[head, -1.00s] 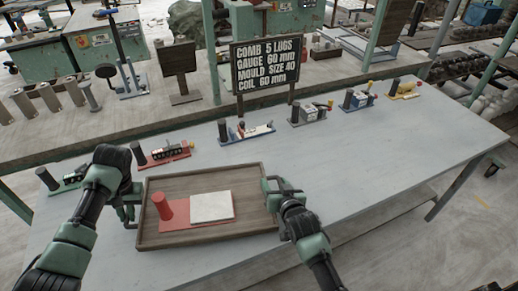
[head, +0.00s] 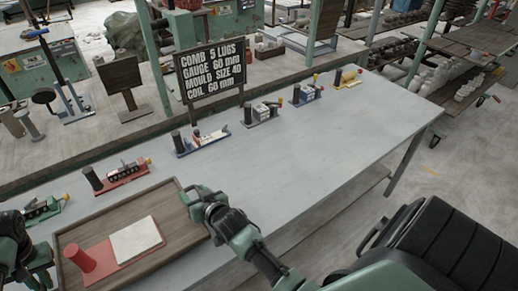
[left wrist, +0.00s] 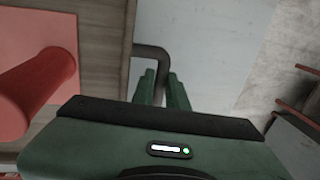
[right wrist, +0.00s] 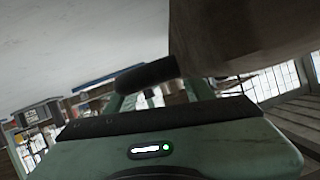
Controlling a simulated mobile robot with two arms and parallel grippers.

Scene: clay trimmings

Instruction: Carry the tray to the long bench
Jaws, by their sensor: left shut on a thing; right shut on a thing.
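The brown wooden tray (head: 160,206) is at the lower left of the head view. My right gripper (head: 200,200) is shut on the tray's right handle, a dark bar in the right wrist view (right wrist: 146,77). My left gripper (left wrist: 165,88) is shut on the dark left handle (left wrist: 152,58); in the head view it is partly cut off at the left edge. Whether the tray touches the table below is unclear.
The long pale table (head: 330,150) bears a row of small tools along its far side, including a red one (head: 122,175) and a blue one (head: 202,142). A black sign (head: 210,72) stands behind. Its middle and right are clear. Open floor (head: 455,160) lies to the right.

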